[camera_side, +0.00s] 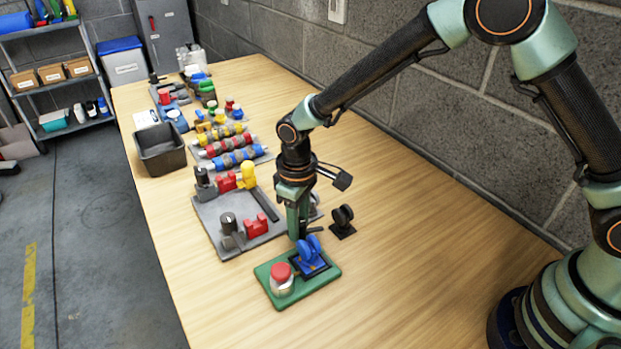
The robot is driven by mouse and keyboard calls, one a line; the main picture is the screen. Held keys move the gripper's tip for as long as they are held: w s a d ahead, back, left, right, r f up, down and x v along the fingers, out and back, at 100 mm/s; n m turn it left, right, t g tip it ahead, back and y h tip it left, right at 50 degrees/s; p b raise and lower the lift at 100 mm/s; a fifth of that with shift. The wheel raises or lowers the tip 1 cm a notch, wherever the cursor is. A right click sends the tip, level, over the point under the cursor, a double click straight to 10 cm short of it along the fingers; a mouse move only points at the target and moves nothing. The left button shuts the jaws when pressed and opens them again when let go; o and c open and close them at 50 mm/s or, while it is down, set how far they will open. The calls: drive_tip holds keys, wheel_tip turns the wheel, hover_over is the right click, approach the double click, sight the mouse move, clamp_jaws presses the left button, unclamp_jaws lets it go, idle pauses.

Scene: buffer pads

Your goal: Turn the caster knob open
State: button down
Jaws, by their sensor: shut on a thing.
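A blue caster (311,252) stands on a green board (320,284) near the front of the table. A red knob on a silver base (281,273) is on the same board, left of the caster. My gripper (298,234) reaches down over the board's back edge and is shut, its tip right at the blue caster. It hides part of the caster's back, and the exact contact is too small to see. A black caster (342,219) stands on the table behind and to the right, apart from the gripper.
A grey plate (208,212) with red, yellow and black parts lies behind the green board. Beyond it are coloured rollers (232,158), a dark open bin (160,150) and several small parts. A block wall runs along the right. The front and right of the table (400,270) are clear.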

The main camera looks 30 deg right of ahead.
drive_tip(key=shift+n, duration=1.4)
idle(2.9)
drive_tip(key=c, duration=0.5)
unclamp_jaws()
wheel_tip(320, 180, up, 12)
drive_tip(key=shift+r, duration=0.1)
